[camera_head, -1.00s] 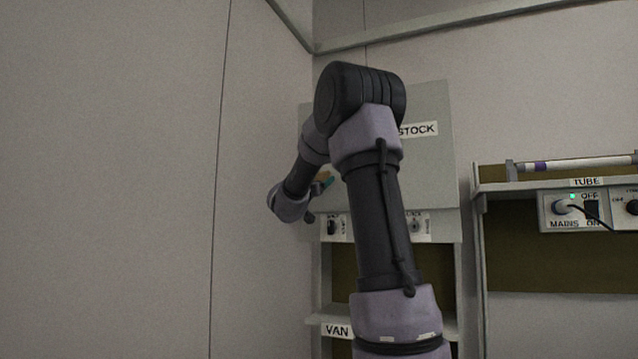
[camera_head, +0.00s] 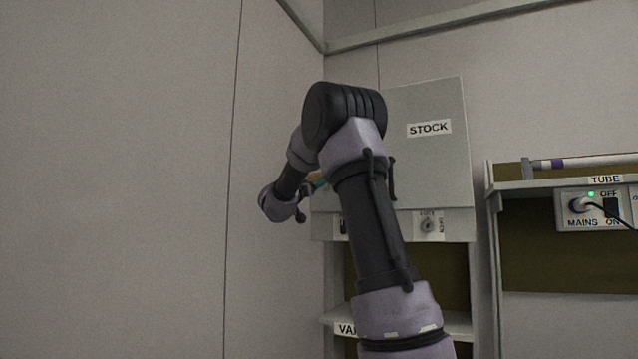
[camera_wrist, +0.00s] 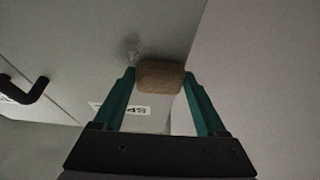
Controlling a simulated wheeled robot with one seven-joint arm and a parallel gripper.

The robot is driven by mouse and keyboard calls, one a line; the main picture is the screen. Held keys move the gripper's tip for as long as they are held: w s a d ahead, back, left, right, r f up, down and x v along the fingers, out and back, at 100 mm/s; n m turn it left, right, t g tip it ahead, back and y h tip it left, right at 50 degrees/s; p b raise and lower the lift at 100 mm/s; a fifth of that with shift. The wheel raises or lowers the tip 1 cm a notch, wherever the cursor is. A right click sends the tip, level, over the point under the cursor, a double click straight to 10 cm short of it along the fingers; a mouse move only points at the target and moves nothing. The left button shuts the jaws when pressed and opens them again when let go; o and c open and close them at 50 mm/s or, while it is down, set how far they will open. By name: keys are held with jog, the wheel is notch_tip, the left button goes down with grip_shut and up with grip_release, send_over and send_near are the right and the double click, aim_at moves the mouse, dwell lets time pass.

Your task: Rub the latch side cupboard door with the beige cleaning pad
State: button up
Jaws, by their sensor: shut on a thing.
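The beige cleaning pad (camera_wrist: 160,75) is held between the teal fingers of my gripper (camera_wrist: 160,80) in the wrist view. The gripper is shut on it. A pale panel fills the upper left there, with a dark speckled smudge (camera_wrist: 131,48) just up and left of the pad. I cannot tell whether the pad touches the panel. In the head view, the grey cupboard door (camera_head: 428,165) bears a STOCK label (camera_head: 429,128). My arm covers its left part, and my gripper (camera_head: 318,181) shows only in part at the door's left edge.
A black bar handle (camera_wrist: 22,90) is at the left of the wrist view. A plain wall (camera_head: 130,180) stands close on the left. Below the door are a knob panel (camera_head: 432,226) and open shelves. A TUBE shelf (camera_head: 575,182) with a mains switch box (camera_head: 590,208) is at right.

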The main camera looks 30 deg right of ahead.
jog(key=shift+w+a, duration=0.1)
jog(key=shift+s+a, duration=0.9)
jog(key=shift+a, duration=0.3)
jog(key=shift+s+a, duration=0.9)
jog(key=shift+a, duration=0.25)
jog(key=shift+a, duration=0.1)
jog(key=shift+s+a, duration=0.95)
jog(key=shift+a, duration=0.1)
jog(key=w+d+f, duration=0.3)
jog(key=w+d, duration=0.1)
jog(key=d, duration=0.1)
jog(key=shift+w+d, duration=0.15)
jog(key=shift+d, duration=0.05)
jog(key=shift+w+d, duration=0.6)
jog(key=shift+d, duration=0.2)
